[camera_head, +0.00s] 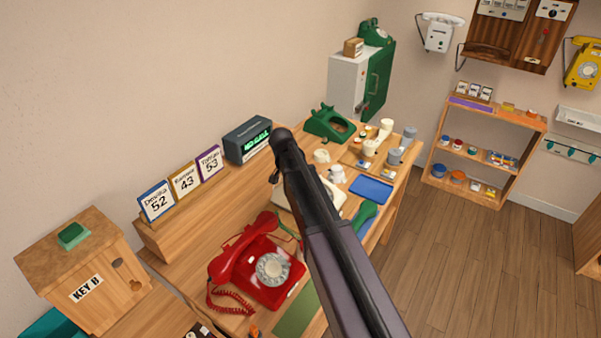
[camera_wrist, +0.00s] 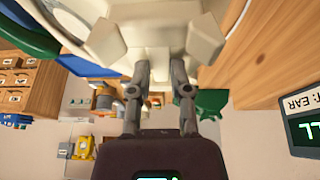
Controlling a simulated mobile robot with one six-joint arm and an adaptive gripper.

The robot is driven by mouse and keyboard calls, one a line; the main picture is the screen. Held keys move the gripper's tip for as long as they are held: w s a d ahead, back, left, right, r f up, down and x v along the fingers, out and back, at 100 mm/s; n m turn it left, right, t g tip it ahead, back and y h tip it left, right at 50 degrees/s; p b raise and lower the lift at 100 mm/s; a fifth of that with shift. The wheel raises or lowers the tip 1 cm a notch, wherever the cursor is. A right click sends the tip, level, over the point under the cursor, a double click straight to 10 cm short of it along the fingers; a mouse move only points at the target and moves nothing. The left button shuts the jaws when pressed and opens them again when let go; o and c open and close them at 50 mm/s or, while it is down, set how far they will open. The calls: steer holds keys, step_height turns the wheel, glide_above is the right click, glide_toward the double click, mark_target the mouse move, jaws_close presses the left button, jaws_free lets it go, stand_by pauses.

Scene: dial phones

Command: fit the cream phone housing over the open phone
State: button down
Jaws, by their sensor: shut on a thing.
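The cream phone housing (camera_wrist: 155,30) fills the top of the wrist view, with two blunt cradle prongs on either side. My gripper (camera_wrist: 153,70) has both fingers closed on its near edge, between the prongs. A pale round part (camera_wrist: 68,20) shows at the top left; I cannot tell whether it belongs to the housing or lies under it. In the head view my arm hides the gripper. Cream surfaces (camera_head: 336,197) show on both sides of the arm over the bench. I cannot make out the open phone or whether the housing touches it.
A red dial phone (camera_head: 262,265) sits just left of my arm. A green phone shell (camera_head: 329,123) stands behind. A display box (camera_head: 247,142) and number cards (camera_head: 184,181) line the wall side.

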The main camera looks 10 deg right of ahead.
steer(key=shift+f+b, duration=0.95)
stand_by(0.3)
steer(key=shift+c, duration=2.4)
jaws_free()
steer(key=shift+r, duration=0.1)
